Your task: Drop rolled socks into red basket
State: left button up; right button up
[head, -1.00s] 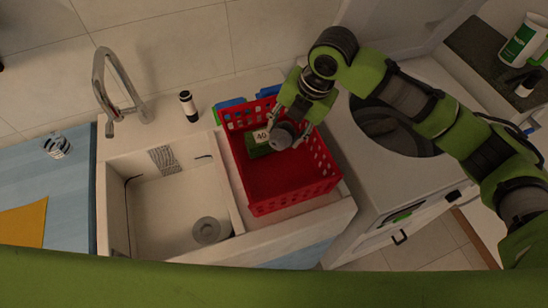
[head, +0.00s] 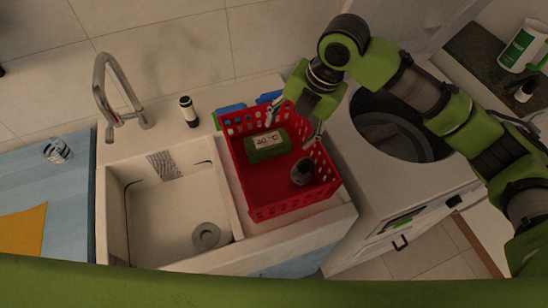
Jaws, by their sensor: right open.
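The red basket (head: 261,188) stands on the counter to the right of the sink. The rolled socks (head: 302,171), a dark grey bundle, lie inside it near its right wall. A green box-like item with a white label (head: 266,145) lies in the basket's back part. My right gripper (head: 294,129) is above the basket's back right part, its fingers spread apart with nothing between them. My left gripper is not in view.
The sink (head: 165,210) with a tall faucet (head: 115,90) is left of the basket. A dark-and-white bottle (head: 188,111) stands behind it. A washing machine (head: 400,175) with a round opening is at the right.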

jog(key=v, duration=0.8)
jog(key=shift+r, duration=0.2)
